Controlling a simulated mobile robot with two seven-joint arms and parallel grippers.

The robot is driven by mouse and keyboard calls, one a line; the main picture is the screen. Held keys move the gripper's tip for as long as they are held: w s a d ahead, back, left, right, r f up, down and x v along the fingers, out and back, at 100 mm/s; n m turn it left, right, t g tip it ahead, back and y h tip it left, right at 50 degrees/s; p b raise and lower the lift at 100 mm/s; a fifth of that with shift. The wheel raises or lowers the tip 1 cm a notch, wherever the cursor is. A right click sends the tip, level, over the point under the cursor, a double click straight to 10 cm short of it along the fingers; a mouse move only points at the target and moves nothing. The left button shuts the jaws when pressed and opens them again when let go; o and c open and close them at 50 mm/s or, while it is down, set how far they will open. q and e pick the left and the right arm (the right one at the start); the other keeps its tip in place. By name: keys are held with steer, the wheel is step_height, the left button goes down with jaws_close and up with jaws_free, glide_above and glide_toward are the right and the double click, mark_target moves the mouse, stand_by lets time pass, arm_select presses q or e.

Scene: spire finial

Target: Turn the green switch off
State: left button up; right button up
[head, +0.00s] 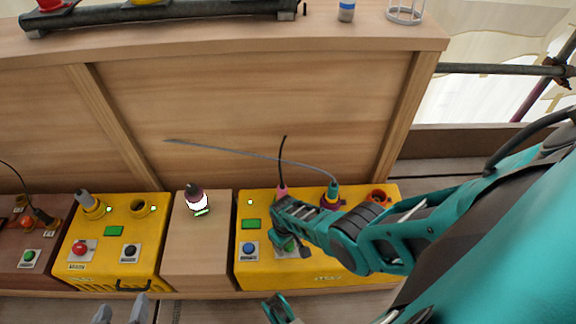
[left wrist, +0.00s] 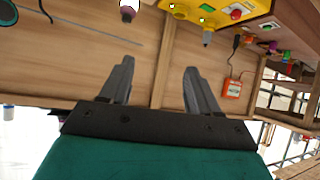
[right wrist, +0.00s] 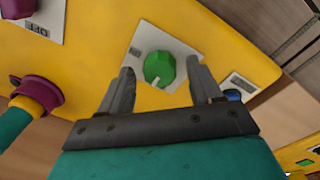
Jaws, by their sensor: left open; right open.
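The green switch (right wrist: 160,68) is a round knob with a white pointer mark, on a white plate on the yellow box (right wrist: 100,40). In the head view the green switch (head: 286,243) is partly hidden by my right gripper. My right gripper (right wrist: 161,76) is open, with one finger on each side of the knob; I cannot tell whether they touch it. My left gripper (head: 120,311) is open and empty at the bottom left of the head view, in front of another yellow box (head: 90,270).
A blue button (head: 250,249) sits left of the green switch. A purple knob (right wrist: 18,6) has an OFF label beside it. Cables rise from the right yellow box. A wooden block (head: 195,250) stands between the yellow boxes, and a wooden back panel (head: 240,110) rises behind.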

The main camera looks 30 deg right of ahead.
step_height(320, 180, up, 13)
steer(key=p, duration=1)
steer(key=shift+a, duration=0.3)
